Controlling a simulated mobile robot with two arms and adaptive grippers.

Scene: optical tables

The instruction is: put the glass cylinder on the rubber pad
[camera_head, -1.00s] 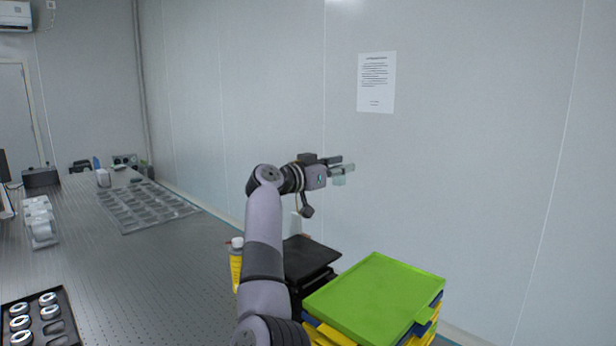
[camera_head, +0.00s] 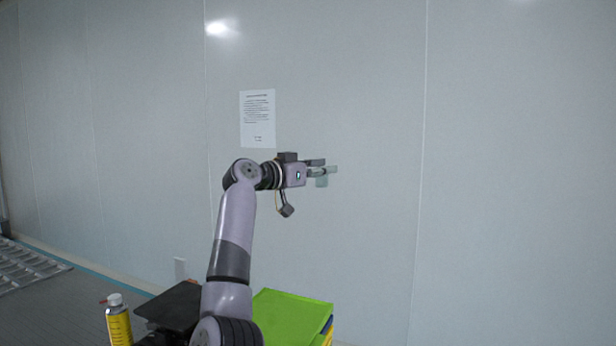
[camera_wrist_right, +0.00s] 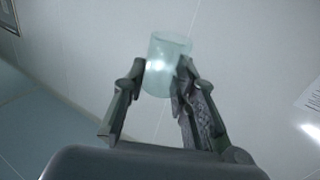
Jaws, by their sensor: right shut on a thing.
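The glass cylinder is a small, pale green, see-through piece. It shows in the right wrist view (camera_wrist_right: 163,62) between the fingertips, and in the head view (camera_head: 321,182) just under the finger ends. My right gripper (camera_head: 322,170) is shut on the glass cylinder and holds it up in the air in front of the wall, well above the trays. In the right wrist view my right gripper (camera_wrist_right: 160,80) has a finger on each side of the cylinder. The rubber pad is not seen in these frames. My left gripper is not in view.
A green tray (camera_head: 290,312) tops a stack at the bottom middle. A black tray or stand (camera_head: 172,306) and a yellow-labelled bottle (camera_head: 119,322) are left of it. The wall (camera_head: 500,180) stands behind my arm.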

